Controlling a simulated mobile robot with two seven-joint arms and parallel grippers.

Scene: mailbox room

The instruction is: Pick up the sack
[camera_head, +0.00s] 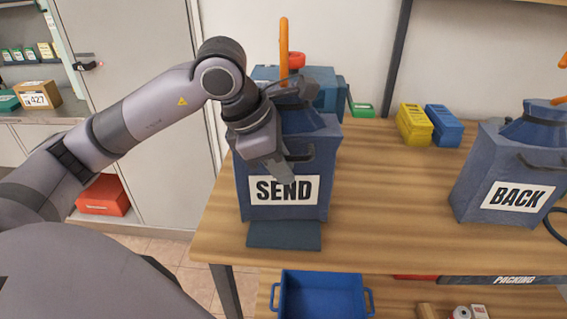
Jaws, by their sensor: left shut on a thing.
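A dark blue sack with a white SEND label (240,188) stands upright on the wooden table, left of its middle. My left gripper (287,172) comes down in front of this sack, just above the label, and is shut on its front, where a dark strap shows. The gripper and wrist hide part of the sack's upper front. A second blue sack with a BACK label (478,182) stands at the right of the table, apart from the gripper. My right gripper is out of view.
The wooden table (390,215) is clear between the sacks. Yellow (413,125) and blue (443,126) crates stand at its back. A blue tray (322,297) sits on the lower shelf. An orange post (284,45) rises behind the SEND sack.

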